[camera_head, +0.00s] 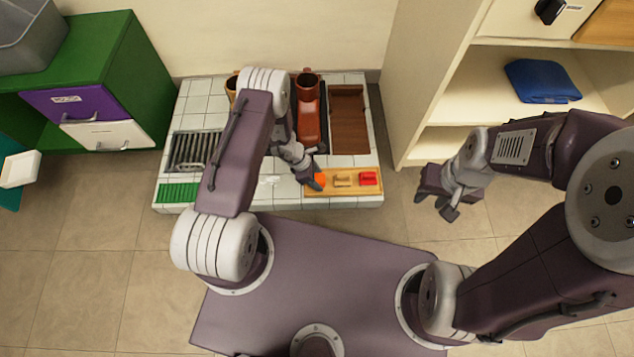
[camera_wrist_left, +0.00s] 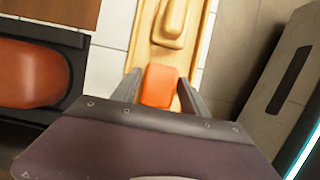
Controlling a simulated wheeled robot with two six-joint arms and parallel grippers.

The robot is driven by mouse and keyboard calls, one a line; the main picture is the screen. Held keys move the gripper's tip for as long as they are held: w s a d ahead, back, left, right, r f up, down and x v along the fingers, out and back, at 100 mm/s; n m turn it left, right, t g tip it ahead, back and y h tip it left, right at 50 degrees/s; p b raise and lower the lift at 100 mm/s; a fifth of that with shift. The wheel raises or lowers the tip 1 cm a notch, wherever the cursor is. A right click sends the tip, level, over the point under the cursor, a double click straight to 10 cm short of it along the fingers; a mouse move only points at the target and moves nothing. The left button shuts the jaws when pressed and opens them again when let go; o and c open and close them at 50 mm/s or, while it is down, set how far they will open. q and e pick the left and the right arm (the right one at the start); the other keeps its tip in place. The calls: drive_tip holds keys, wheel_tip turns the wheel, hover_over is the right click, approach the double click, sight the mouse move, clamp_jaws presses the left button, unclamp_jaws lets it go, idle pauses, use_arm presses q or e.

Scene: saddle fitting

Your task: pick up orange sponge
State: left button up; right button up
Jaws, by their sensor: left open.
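The orange sponge (camera_head: 320,179) sits at the left end of a light wooden tray (camera_head: 347,190) at the front right of the tiled counter. In the left wrist view the sponge (camera_wrist_left: 158,85) lies between my left gripper's two fingers. My left gripper (camera_head: 316,170) is open and low over the sponge; I cannot tell whether either finger touches it. The arm and gripper partly cover the sponge in the head view. My right gripper (camera_head: 436,205) is open and empty, off to the right of the counter.
A tan block (camera_head: 343,180) and a red item (camera_head: 368,178) share the tray. A red-brown saddle-like piece (camera_head: 308,115) and a brown wooden box (camera_head: 347,120) stand behind. A metal rack (camera_head: 188,152) and green mat (camera_head: 178,192) are at left. Shelves (camera_head: 440,100) stand at right.

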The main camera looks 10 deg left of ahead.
sight(323, 177)
use_arm(q)
drive_tip(key=c, duration=1.1)
drive_tip(key=shift+r+p, duration=0.45)
drive_tip(key=shift+r, duration=0.15)
wheel_tip(323, 177, up, 4)
drive_tip(key=p, duration=0.3)
drive_tip(key=shift+f, duration=0.1)
drive_tip(key=s+d+r+p, duration=0.1)
drive_tip(key=s+d+r, duration=0.1)
drive_tip(key=d, duration=0.1)
drive_tip(key=s+d+r+p, duration=0.2)
drive_tip(key=d, duration=0.1)
drive_tip(key=s+d+r+p, duration=0.2)
drive_tip(key=d, duration=0.1)
drive_tip(key=shift+s+d+r, duration=0.1)
drive_tip(key=shift+s+d, duration=0.05)
drive_tip(key=shift+d, duration=0.25)
